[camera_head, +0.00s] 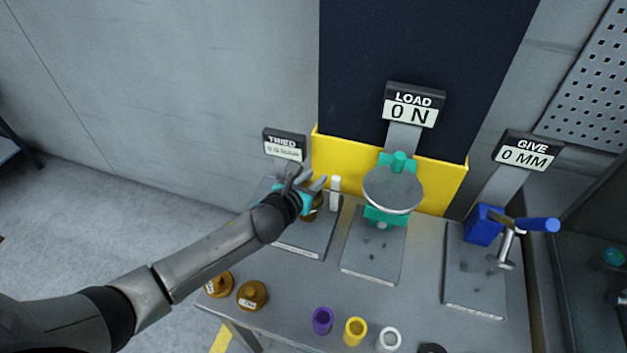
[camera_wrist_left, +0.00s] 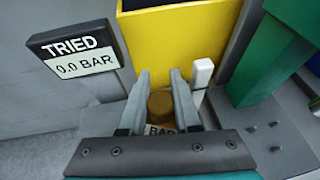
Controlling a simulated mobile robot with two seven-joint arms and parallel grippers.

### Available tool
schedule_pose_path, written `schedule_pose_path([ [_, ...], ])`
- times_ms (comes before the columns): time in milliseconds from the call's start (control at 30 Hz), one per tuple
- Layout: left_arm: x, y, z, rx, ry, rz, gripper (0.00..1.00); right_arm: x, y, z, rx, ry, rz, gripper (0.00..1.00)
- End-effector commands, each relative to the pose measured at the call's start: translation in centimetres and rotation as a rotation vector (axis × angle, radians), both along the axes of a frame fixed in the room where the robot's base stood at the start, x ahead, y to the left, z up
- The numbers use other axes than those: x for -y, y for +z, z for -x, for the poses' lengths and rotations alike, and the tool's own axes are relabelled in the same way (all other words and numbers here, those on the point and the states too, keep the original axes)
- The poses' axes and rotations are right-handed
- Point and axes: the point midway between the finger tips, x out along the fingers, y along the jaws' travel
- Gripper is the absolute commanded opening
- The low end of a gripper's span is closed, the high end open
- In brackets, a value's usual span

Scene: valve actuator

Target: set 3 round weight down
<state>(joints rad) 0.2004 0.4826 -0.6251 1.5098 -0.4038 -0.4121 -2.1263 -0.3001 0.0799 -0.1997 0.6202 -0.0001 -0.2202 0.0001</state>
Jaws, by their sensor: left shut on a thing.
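My left gripper (camera_head: 316,184) is above the left grey plate, below the TRIED sign. It is shut on a brass round weight (camera_head: 313,211), partly hidden by the gripper in the head view. In the left wrist view the weight (camera_wrist_left: 161,104) sits between the two fingers (camera_wrist_left: 158,84), with a label reading "BAR" at its lower edge; the rest of the label is hidden. I cannot tell whether the weight touches the plate. Two more brass weights, one (camera_head: 218,284) and another (camera_head: 252,295), stand at the table's left front. My right gripper is not in view.
The TRIED sign (camera_wrist_left: 78,53) reads 0.0 BAR. A white post (camera_head: 335,191) stands close right of the gripper. The teal stand with a round pan (camera_head: 392,190) is further right, and a blue vice (camera_head: 485,225) beyond. Purple (camera_head: 323,320), yellow (camera_head: 355,331) and white (camera_head: 389,340) cups line the front.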

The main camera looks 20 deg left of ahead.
Motion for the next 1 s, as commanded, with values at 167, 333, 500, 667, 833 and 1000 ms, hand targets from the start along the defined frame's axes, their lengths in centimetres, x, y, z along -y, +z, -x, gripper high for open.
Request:
schedule_pose_path([
  [167, 0.02, 0.26, -0.10, 0.004, -0.001, 0.000, 0.00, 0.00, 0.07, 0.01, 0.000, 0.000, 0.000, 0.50],
  [333, -0.01, -0.25, -0.02, 0.001, 0.000, -0.001, 0.32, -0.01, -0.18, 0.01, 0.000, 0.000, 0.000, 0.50],
  [500, -0.01, -0.17, 0.00, 0.000, 0.000, -0.001, 0.51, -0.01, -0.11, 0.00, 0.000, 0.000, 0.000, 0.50],
  [667, -0.01, -0.17, -0.01, 0.000, 0.000, -0.001, 0.61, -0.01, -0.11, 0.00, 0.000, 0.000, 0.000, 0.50],
  [833, -0.01, -0.12, -0.01, 0.000, 0.000, 0.000, 0.61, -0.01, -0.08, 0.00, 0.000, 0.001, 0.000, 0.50],
  [1000, -0.11, 0.34, 0.56, 0.000, -0.001, -0.001, 0.61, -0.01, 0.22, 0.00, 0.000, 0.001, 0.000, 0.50],
])
